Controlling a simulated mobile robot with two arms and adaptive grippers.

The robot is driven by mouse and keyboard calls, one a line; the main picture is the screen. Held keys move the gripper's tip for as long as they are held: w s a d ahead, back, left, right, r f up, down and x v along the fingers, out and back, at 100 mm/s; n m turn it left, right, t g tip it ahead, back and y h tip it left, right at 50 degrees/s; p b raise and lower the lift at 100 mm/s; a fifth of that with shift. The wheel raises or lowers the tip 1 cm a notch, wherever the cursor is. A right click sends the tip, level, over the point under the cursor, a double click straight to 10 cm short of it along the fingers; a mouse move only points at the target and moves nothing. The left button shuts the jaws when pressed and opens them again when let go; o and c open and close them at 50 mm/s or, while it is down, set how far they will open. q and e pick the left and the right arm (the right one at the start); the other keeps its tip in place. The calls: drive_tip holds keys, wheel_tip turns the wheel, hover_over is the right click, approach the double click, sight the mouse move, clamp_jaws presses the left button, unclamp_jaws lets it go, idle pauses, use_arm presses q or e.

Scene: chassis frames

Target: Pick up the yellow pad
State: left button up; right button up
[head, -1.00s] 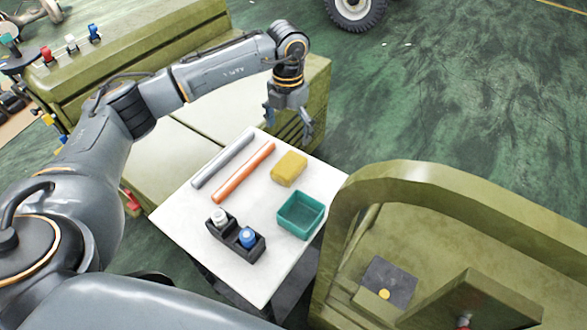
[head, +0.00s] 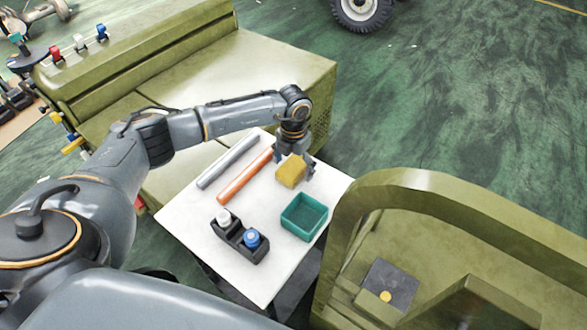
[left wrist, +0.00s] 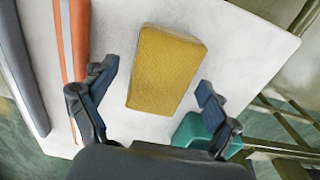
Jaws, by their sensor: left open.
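The yellow pad (head: 291,171) lies on the white table (head: 190,218), beside the orange rod. In the left wrist view the pad (left wrist: 166,69) is a textured block, slightly tilted in the picture, in front of and between the spread fingers. My left gripper (head: 294,166) is over the pad at the far part of the table, pointing down. It is open and empty; in the left wrist view its fingers (left wrist: 155,98) stand apart, one to each side of the pad. Whether they touch it cannot be told. My right gripper is not in view.
An orange rod (head: 244,177) and a grey rod (head: 228,161) lie left of the pad. A teal bin (head: 303,217) stands nearer and right. A black holder (head: 229,238) with a white-capped and a blue-capped bottle is at the near side. Green chassis frames (head: 440,210) flank the table.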

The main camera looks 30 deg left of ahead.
use_arm(q)
drive_tip(key=c, duration=1.2)
drive_tip(key=shift+r, duration=0.1)
drive_tip(key=shift+r, duration=0.25)
wheel_tip(320, 180, up, 2)
drive_tip(key=shift+w+r+b, duration=0.1)
drive_tip(key=shift+b, duration=0.25)
drive_tip(key=s+r, duration=0.1)
drive_tip(key=s+d+r, duration=0.1)
drive_tip(key=r, duration=0.1)
drive_tip(key=s+d+r, duration=0.1)
drive_tip(key=r, duration=0.1)
drive_tip(key=shift+s, duration=0.4)
drive_tip(key=s+d+r, duration=0.1)
drive_tip(key=s, duration=0.2)
drive_tip(key=s+d+r, duration=0.2)
drive_tip(key=s+d+r+b, duration=0.1)
drive_tip(key=s+r, duration=0.1)
drive_tip(key=s, duration=0.1)
drive_tip(key=shift+s+d, duration=0.3)
drive_tip(key=shift+s, duration=0.05)
